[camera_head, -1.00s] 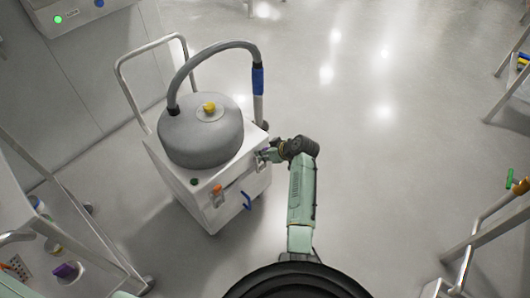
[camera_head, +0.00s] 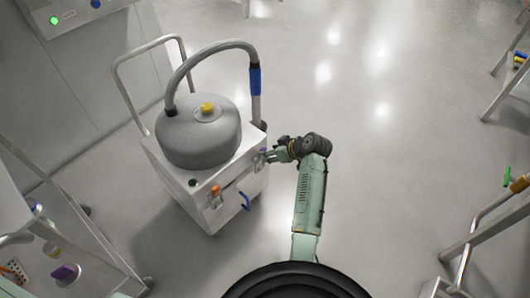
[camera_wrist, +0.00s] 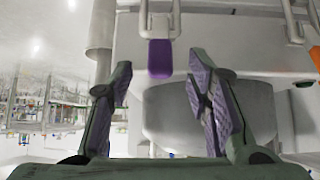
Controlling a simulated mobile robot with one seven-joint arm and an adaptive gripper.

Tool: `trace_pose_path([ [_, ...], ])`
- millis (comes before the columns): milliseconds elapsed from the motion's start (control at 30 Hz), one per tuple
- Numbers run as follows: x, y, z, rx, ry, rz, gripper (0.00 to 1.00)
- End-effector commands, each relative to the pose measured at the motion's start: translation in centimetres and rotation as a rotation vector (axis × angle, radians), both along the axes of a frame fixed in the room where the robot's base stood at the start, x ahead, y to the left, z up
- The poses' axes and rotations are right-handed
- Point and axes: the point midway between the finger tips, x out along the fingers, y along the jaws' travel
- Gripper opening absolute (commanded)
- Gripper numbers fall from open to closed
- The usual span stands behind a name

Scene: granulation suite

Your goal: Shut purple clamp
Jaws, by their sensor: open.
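The purple clamp (camera_wrist: 160,58) shows in the wrist view as a purple grip on a metal latch on the white cart body. In the head view the clamp is too small and too close to my gripper to make out clearly. My gripper (camera_wrist: 158,85) is open, with its purple-padded fingers apart to the left and right of the clamp's lower end. It looks empty. In the head view my gripper (camera_head: 274,155) is at the right side of the cart, near its upper edge.
The white cart (camera_head: 222,187) carries a grey drum (camera_head: 198,140) with a hose. An orange-topped latch (camera_head: 215,192) and a blue handle (camera_head: 246,201) are on its front. A shelf cart with a purple item (camera_head: 66,273) stands at left.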

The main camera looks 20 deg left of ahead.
Motion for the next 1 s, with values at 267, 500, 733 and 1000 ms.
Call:
trace_pose_path([
  [267, -1.4, -3.1, 3.4, 0.001, 0.0, -0.001, 0.45],
  [500, -1.8, -3.8, 4.1, 0.001, 0.001, 0.0, 0.45],
  [733, -1.8, -3.7, 4.1, 0.001, 0.001, 0.0, 0.45],
  [1000, -1.5, -3.2, 4.7, 0.002, -0.016, -0.002, 0.45],
])
